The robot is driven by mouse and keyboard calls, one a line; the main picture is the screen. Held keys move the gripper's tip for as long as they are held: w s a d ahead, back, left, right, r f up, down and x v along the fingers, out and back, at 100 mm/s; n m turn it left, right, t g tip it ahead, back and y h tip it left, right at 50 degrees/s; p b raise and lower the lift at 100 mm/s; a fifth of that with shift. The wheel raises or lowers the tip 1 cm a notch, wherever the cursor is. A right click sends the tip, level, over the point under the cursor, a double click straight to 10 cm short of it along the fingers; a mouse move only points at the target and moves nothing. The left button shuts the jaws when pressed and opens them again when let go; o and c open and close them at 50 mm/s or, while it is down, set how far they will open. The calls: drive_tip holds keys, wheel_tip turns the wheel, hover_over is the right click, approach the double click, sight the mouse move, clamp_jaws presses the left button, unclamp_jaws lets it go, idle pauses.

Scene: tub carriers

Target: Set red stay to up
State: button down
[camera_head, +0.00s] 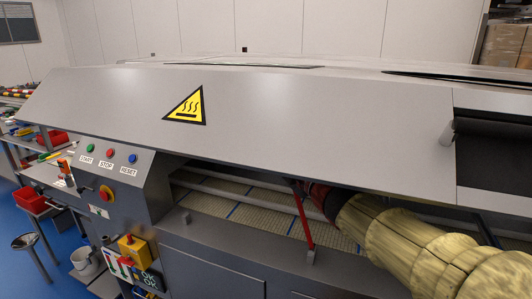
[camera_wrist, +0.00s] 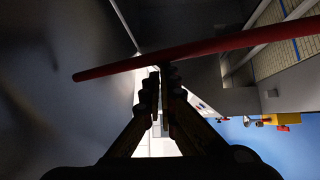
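The red stay (camera_head: 304,220) is a thin red rod in the opening under the machine's grey hood (camera_head: 300,125). It stands from a small block on the lower ledge and leans slightly left, its upper end in shadow at the hood's lower edge. In the wrist view the stay (camera_wrist: 210,48) crosses just beyond my fingertips, running nearly across both of them. My gripper (camera_wrist: 160,80) has its fingers almost together, with only a thin gap, and the rod does not pass between them. Whether the tips touch it is unclear. In the head view my gripper is mostly hidden in shadow.
A control panel with START, STOP and RESET buttons (camera_head: 111,154) is at the left. A mesh conveyor (camera_head: 215,190) lies inside the opening, under the hood. A yellow box (camera_head: 132,248) stands at lower left. My sleeved arm reaches in from the right, close below the hood.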

drive_tip(key=s+d+r+p, duration=0.2)
drive_tip(key=s+d, duration=0.2)
drive_tip(key=d, duration=0.7)
drive_tip(key=shift+s+d+m, duration=0.25)
drive_tip(key=shift+s+m, duration=0.05)
drive_tip(key=shift+s, duration=0.1)
